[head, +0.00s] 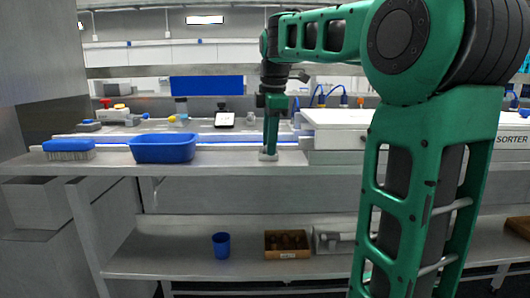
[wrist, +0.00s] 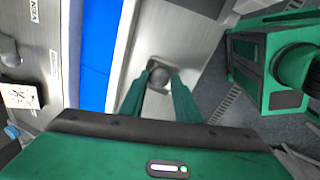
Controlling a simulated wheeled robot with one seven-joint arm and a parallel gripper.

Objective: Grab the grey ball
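The grey ball (wrist: 159,76) shows in the wrist view, on or just above a small pale square base on the metal counter. My gripper (wrist: 161,72) points down at it, with one green finger on each side of the ball. The fingers are apart with the ball between their tips; I cannot tell whether they press on it. In the head view my gripper (head: 268,153) is low at the counter's front part, directly over the pale base (head: 268,157). The ball is hidden there by the fingers.
A blue bin (head: 163,149) and a blue brush (head: 69,149) stand left on the counter (head: 215,167). A white sorter housing (head: 340,118) is close on the right. A blue strip (wrist: 97,50) runs behind the gripper. A blue cup (head: 221,245) and wooden box (head: 287,244) sit on the lower shelf.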

